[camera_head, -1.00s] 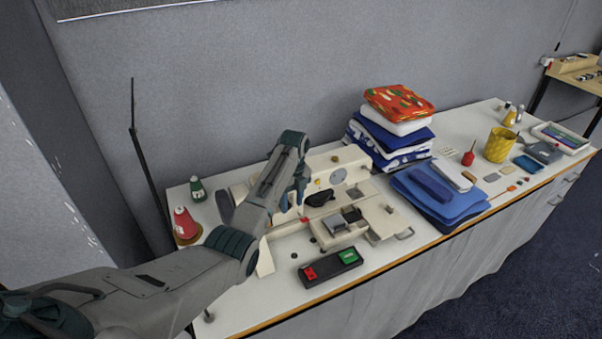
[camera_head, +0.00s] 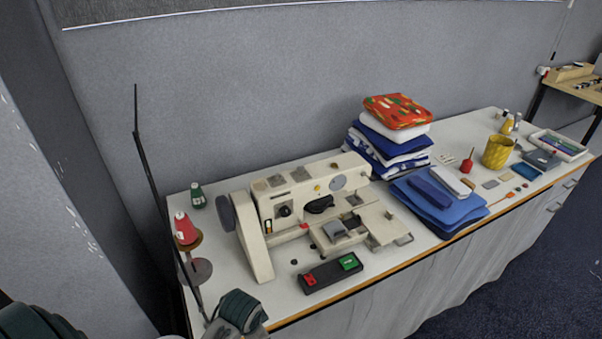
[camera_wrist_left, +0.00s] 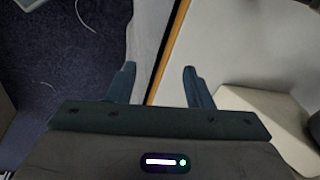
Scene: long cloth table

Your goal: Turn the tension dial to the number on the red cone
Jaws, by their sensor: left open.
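The cream sewing machine (camera_head: 262,240) stands on the left part of the white table. A small round black dial (camera_head: 284,211) sits on its front, left of a larger black oval part (camera_head: 320,204); I cannot tell for certain which is the tension dial, and no numbers are readable. The red cone (camera_head: 185,229) stands at the table's left end; its number is too small to read. My left gripper (camera_wrist_left: 160,82) is open and empty over the table's front edge, apart from the machine. My right gripper is not in view.
A black box with red and green buttons (camera_head: 330,272) lies before the machine. A green cone (camera_head: 197,196) stands behind the red one. A thin dark pole (camera_head: 153,190) rises at left. Folded cloths (camera_head: 437,200) lie right of the machine.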

